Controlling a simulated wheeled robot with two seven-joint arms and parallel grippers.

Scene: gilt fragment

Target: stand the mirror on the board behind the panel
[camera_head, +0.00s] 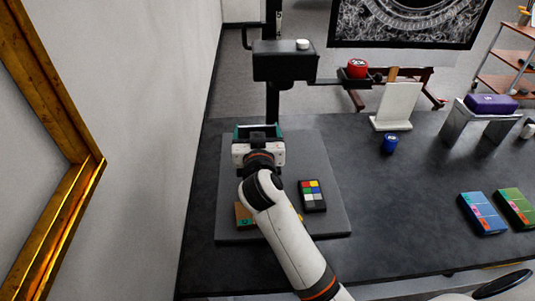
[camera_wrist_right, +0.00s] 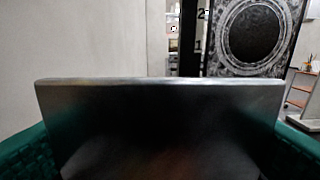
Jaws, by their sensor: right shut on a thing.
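My right gripper (camera_head: 258,133) is over the back left part of the grey board (camera_head: 230,190). Its green fingers are shut on a flat, dark, metallic plate, which looks like the mirror (camera_wrist_right: 160,125); it fills the lower right wrist view, upright between the fingers. The head view barely shows it behind the gripper, and I cannot tell whether it touches the board. A dark panel with coloured squares (camera_head: 312,187) is on the board, right of my forearm and nearer than the gripper. My left gripper is not in view.
An orange-brown item (camera_head: 243,214) is partly hidden by my right arm. A white upright plate (camera_head: 400,102), a blue pot (camera_head: 390,143) and a grey stand with a purple block (camera_head: 490,103) stand farther right. Blue (camera_head: 483,213) and green (camera_head: 517,207) boxes lie at right. The table's middle is clear.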

